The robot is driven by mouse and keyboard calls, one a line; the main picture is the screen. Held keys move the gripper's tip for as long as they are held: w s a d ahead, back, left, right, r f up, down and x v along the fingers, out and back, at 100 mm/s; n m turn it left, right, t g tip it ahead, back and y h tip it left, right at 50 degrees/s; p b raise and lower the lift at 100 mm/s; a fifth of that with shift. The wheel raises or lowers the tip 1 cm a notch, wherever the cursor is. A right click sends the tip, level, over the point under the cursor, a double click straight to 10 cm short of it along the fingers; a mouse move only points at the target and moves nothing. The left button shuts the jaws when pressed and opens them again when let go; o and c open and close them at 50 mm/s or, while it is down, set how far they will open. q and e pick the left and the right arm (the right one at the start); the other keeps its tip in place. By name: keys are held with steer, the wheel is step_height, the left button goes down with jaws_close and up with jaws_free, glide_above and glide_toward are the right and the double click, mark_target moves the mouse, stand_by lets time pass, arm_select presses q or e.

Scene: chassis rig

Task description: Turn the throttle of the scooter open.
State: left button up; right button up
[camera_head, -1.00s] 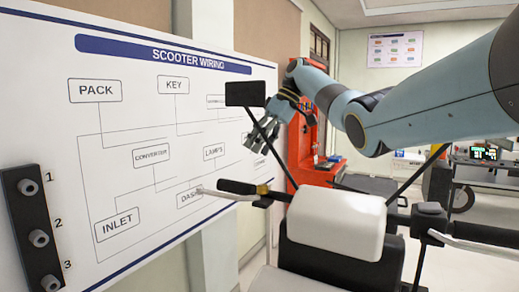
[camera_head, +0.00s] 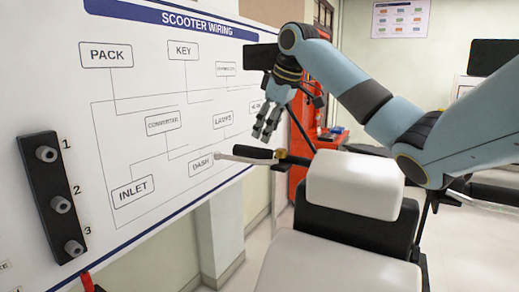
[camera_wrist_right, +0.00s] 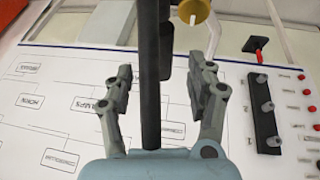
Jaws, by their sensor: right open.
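The scooter's handlebar has a black grip (camera_head: 253,152) on the left, with a yellow collar and a pale lever beside it. Another dark grip (camera_head: 492,192) shows at the right, partly behind my arm. I cannot tell from the markings which is the throttle. My right gripper (camera_head: 265,134) is open, its fingers pointing down just above the left grip in the head view. In the right wrist view the gripper (camera_wrist_right: 167,68) has its fingers apart on either side of a dark bar (camera_wrist_right: 150,75); contact is not clear. My left gripper is not in view.
A white scooter wiring board (camera_head: 60,100) stands at the left, with a black numbered strip (camera_head: 45,190) of several knobs. A dark mirror (camera_head: 260,57) is behind my right wrist. The white seat (camera_head: 320,265) and white panel (camera_head: 350,185) are below. A red cabinet (camera_head: 303,135) stands behind.

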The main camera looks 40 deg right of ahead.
mark_target(261, 149)
steer(key=p+x, duration=0.1)
steer(key=x, duration=0.5)
steer(key=shift+w+a, duration=0.15)
steer(key=shift+w, duration=0.05)
steer(key=shift+p+x, duration=0.3)
steer(key=shift+x, duration=0.45)
steer(key=c, duration=1.2)
steer(key=shift+o, duration=0.2)
steer(key=shift+d+m+g+y, duration=0.25)
steer(key=shift+m+g+y, duration=0.05)
steer(key=shift+y, duration=0.7)
steer(key=shift+g+y, duration=0.4)
steer(key=shift+y, duration=0.9)
steer(key=o, duration=1.2)
steer(key=shift+d, duration=0.1)
steer(key=shift+c, duration=0.2)
